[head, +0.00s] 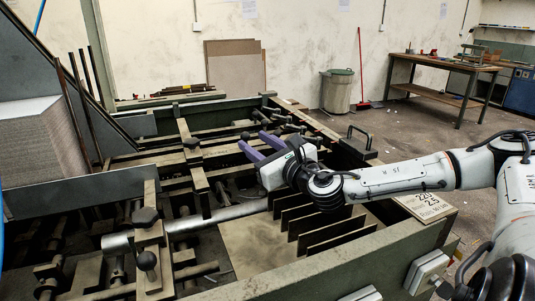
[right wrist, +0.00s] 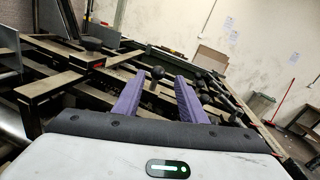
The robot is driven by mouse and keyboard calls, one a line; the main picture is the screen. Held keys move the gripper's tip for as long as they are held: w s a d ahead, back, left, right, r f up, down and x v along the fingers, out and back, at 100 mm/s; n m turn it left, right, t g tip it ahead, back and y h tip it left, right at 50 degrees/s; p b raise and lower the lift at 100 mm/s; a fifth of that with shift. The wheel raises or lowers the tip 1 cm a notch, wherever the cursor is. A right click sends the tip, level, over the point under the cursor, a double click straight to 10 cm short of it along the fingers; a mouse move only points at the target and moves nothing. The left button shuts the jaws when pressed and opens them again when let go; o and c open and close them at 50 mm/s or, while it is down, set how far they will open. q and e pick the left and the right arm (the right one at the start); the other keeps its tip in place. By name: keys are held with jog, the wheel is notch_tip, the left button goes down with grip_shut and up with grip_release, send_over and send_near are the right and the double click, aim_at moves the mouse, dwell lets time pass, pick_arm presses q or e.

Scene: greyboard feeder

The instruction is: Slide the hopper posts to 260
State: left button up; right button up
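My right gripper (head: 259,147) reaches over the feeder frame from the right, its two purple fingers apart and pointing to the far left. In the right wrist view the open fingers (right wrist: 158,100) have a black ball knob (right wrist: 157,73) showing in the gap between them; I cannot tell whether it is between or beyond the tips. Slim dark upright posts (head: 76,105) stand by the greyboard stack (head: 40,140) at left. My left gripper is out of view.
Black knobs (head: 145,217) sit on crossbars, with a silver tube (head: 215,219) and several dark upright plates (head: 335,232) nearby. The near rail (head: 310,270) edges the frame. A bin (head: 337,91) and workbench (head: 440,92) stand behind.

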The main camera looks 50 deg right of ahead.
jog(key=shift+v, duration=2.6)
